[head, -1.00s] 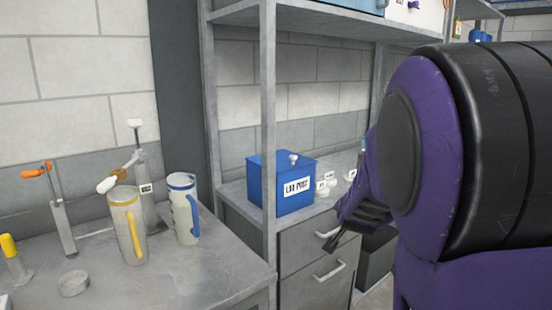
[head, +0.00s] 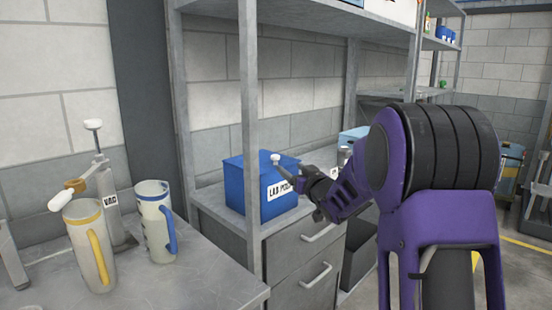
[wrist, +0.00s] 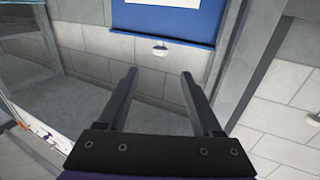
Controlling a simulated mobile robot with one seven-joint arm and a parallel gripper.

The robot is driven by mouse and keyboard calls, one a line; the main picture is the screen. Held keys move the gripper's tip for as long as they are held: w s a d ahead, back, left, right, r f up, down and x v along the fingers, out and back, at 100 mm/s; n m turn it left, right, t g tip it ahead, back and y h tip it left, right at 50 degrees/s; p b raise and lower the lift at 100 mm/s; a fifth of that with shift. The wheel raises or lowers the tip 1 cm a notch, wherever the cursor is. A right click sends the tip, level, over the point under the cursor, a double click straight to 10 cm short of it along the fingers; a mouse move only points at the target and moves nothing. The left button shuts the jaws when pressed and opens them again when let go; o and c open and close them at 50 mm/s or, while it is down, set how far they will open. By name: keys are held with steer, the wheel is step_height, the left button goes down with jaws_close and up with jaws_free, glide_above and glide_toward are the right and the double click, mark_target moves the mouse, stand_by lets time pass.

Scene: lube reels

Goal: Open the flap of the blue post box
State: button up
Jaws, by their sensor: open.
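The blue post box (head: 248,187) stands upright on the grey counter behind a shelf post. Its white label is partly covered by my gripper in the head view. A white knob (head: 276,158) stands on its lid, and the flap looks shut. In the wrist view the box (wrist: 200,18) appears upside down at the top, with the knob (wrist: 160,51) below its rim. My gripper (wrist: 158,73) is open and empty. Its fingertips point toward the knob, which shows between them but a little beyond. In the head view my gripper (head: 292,178) is in front of the box's right side.
A grey shelf post (head: 251,120) stands close at the box's left front. Drawers with handles (head: 318,232) are below the counter. A yellow-handled jug (head: 90,245) and a blue-handled jug (head: 156,225) stand on the left bench.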

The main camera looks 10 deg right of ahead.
mark_target(277, 158)
steer(key=x, duration=1.2)
steer(key=shift+w, duration=0.35)
jaws_close()
stand_by(0.8)
